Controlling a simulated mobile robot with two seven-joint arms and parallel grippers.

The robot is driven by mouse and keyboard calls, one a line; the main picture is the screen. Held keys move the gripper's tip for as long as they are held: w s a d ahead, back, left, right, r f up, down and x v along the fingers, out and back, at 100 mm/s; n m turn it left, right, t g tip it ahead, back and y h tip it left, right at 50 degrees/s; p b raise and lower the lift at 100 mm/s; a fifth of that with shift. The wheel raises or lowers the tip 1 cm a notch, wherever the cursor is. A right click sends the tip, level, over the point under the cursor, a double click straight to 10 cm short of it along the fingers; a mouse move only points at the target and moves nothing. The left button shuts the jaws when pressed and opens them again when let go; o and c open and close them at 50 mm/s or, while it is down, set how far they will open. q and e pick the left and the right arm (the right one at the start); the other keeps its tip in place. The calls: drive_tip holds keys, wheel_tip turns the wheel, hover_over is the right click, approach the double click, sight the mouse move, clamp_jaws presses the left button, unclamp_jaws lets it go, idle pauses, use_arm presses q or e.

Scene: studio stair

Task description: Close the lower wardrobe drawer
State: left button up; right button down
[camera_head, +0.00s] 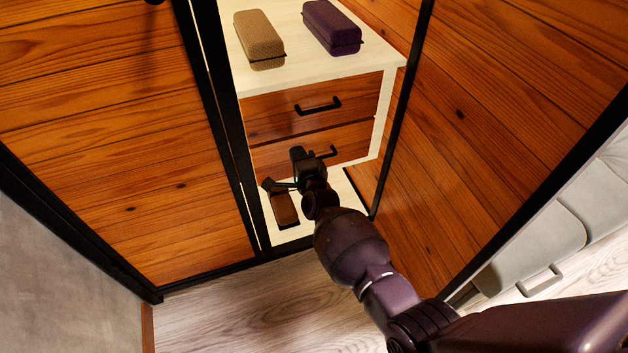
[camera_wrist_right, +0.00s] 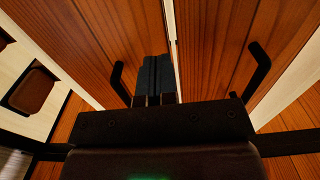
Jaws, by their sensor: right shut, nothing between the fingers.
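The lower wardrobe drawer (camera_head: 345,140) has an orange wood front and a black bar handle (camera_head: 327,152). It looks flush or nearly flush with the drawer above; I cannot tell if a small gap remains. My right gripper (camera_head: 298,155) is shut and empty, in front of the lower drawer and left of its handle, hiding part of the front. In the right wrist view, the shut fingers (camera_wrist_right: 158,78) point at the lower drawer front (camera_wrist_right: 95,40), close to the seam between drawers and beside the lower handle (camera_wrist_right: 120,82). Contact is unclear. My left gripper is out of view.
The upper drawer (camera_head: 285,112) has its own black handle (camera_head: 318,106). A tan case (camera_head: 258,38) and a purple case (camera_head: 331,27) lie on the white top. A brown item (camera_head: 284,210) lies below. Wooden door panels (camera_head: 110,130) (camera_head: 490,130) flank the opening.

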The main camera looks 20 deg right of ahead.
use_arm(q)
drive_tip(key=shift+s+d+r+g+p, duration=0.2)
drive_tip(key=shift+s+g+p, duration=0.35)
drive_tip(key=shift+p, duration=0.9)
use_arm(e)
drive_tip(key=s, duration=1.1)
drive_tip(key=shift+d, duration=0.2)
